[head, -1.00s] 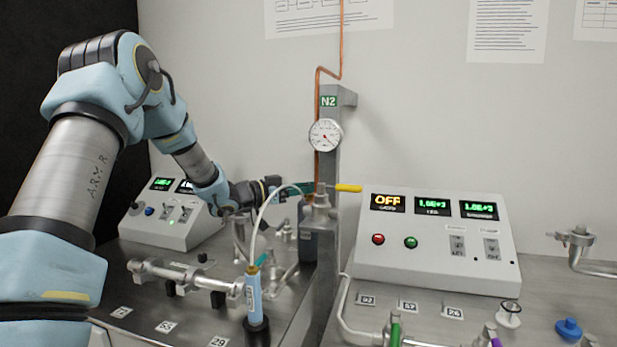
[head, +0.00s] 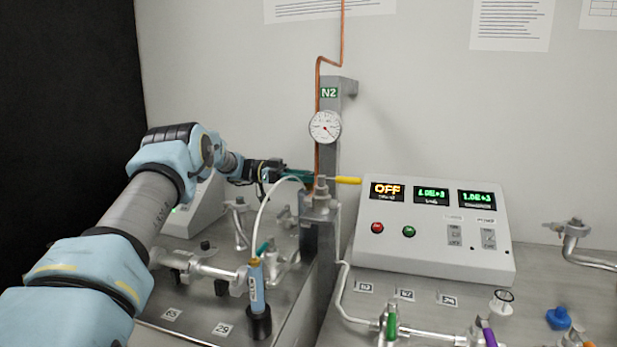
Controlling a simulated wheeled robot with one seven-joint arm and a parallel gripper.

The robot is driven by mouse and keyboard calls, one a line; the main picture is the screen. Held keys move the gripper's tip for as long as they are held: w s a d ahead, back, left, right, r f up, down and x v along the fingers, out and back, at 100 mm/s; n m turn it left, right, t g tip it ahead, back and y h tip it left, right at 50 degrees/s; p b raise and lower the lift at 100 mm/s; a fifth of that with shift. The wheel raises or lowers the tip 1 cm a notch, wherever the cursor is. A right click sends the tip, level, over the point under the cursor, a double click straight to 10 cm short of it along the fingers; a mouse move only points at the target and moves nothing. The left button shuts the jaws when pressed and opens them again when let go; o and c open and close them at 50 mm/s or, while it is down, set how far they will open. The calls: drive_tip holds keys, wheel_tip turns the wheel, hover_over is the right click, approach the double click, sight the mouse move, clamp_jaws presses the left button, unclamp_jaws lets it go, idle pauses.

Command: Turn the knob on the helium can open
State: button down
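The helium can appears to be the slim light-blue cylinder (head: 256,286) standing upright in a black holder on the left steel bench. A small teal knob (head: 263,249) sits at its top, and a white hose rises from beside it. My gripper (head: 311,178), with dark green fingers, is higher and farther back, beside the N2 post. It points right toward the valve with the yellow handle (head: 347,181). It is well apart from the can's knob. Whether its fingers are open, or touch the valve, is too small to tell.
The grey N2 post (head: 330,110) with its gauge (head: 325,127) and copper pipe stands behind the gap between benches. A control box (head: 435,232) reading OFF stands right. Metal piping (head: 200,266) lies left of the can. The can's front side is fairly clear.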

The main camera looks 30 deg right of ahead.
sight(309, 174)
drive_tip(key=shift+r+m+g+y+p, duration=0.15)
drive_tip(key=shift+m+g+y+p, duration=0.15)
drive_tip(key=shift+m+g+y, duration=0.7)
drive_tip(key=c, duration=0.6)
unclamp_jaws()
wheel_tip(309, 174, up, 10)
drive_tip(key=shift+f, duration=0.1)
idle(0.4)
